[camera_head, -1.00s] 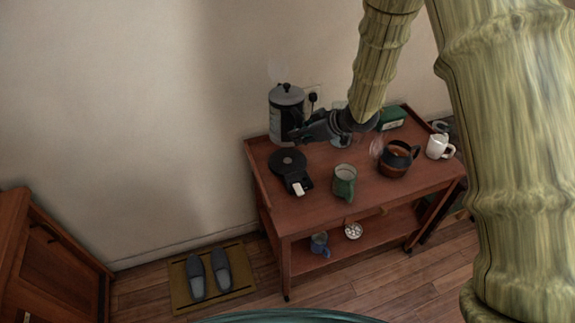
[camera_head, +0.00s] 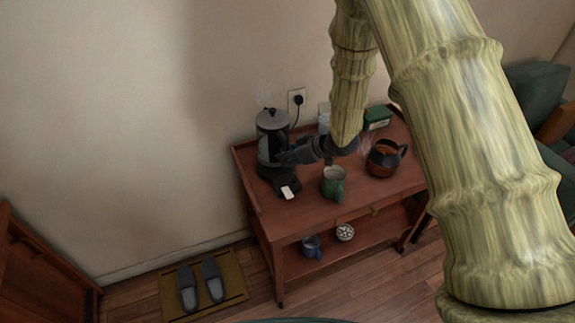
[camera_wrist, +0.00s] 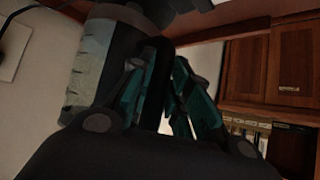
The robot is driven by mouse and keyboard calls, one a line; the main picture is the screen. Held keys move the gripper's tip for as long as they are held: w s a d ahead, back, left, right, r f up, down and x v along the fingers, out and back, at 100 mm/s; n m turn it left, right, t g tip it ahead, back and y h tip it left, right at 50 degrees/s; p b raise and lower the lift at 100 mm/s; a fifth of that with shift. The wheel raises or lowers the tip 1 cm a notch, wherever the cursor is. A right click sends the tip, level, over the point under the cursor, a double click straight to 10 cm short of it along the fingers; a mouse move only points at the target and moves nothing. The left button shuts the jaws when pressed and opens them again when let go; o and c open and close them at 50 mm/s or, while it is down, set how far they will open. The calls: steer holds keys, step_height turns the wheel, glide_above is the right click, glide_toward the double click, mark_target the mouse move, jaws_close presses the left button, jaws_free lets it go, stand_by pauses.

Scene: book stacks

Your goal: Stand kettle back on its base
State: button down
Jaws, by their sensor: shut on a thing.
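The kettle (camera_head: 272,121), a tall dark-lidded jug with a clear or grey body, stands upright over its black base (camera_head: 283,186) at the left end of the wooden trolley. Whether its bottom touches the base cannot be told. A white switch or tab shows at the base's front. My gripper (camera_head: 283,157) reaches in from the right and is shut on the kettle's handle. In the wrist view the kettle body (camera_wrist: 92,65) fills the left side, and the dark handle (camera_wrist: 154,75) lies between the fingers.
The trolley top (camera_head: 300,212) also bears a green mug (camera_head: 333,184), a dark coffee pot (camera_head: 383,160) and a green box (camera_head: 377,118). A blue mug (camera_head: 312,246) and a white bowl (camera_head: 345,232) sit on the lower shelf. Slippers (camera_head: 200,284) lie on a floor mat.

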steer(key=shift+f+p, duration=0.4)
steer(key=shift+f, duration=1.7)
steer(key=c, duration=1.3)
jaws_free()
steer(key=shift+f, duration=0.1)
steer(key=shift+c, duration=0.2)
steer(key=b+v, duration=0.2)
steer(key=v, duration=1)
